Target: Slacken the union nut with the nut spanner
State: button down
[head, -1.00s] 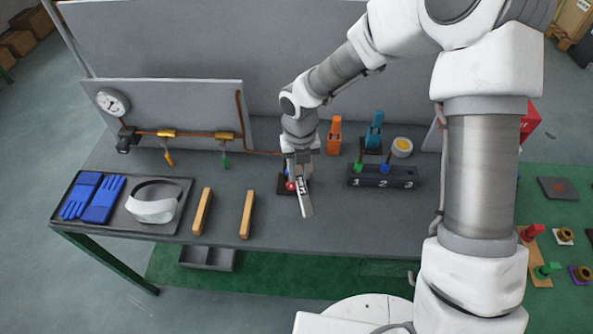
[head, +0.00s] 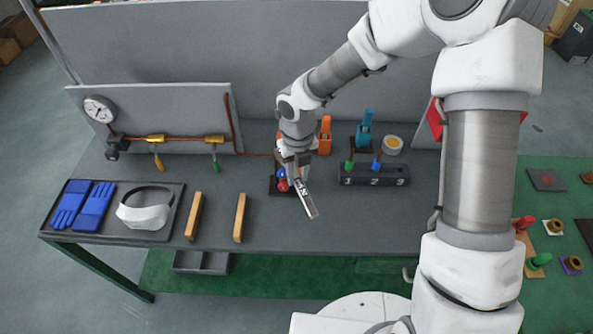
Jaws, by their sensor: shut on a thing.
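My gripper (head: 293,160) is at the middle of the bench, shut on a flat grey spanner (head: 306,200) with a small light label. The spanner points down and to the right, toward the bench's front. Just left of it is a dark base (head: 278,190) with a blue and red piece (head: 283,182), partly covered by my gripper. A copper pipe (head: 185,137) with a gauge (head: 99,109) and two brass valves runs along the low panel and ends behind my wrist. I cannot make out the union nut; my arm may hide it.
A rack marked 1, 2, 3 (head: 374,176) stands right of my gripper, with orange (head: 325,137) and blue (head: 364,130) tools behind. Two wooden bars (head: 240,218) and a tray (head: 165,234) with gloves and visor lie left. The bench front is clear.

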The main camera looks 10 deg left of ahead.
aim_at(305, 193)
jog(key=shift+m, duration=0.3)
jog(key=shift+s+d, duration=0.4)
jog(key=shift+s, duration=0.25)
jog(key=shift+s+d, duration=0.4)
jog(key=shift+s, duration=0.3)
jog(key=shift+s+d, duration=0.4)
jog(key=shift+s, duration=0.25)
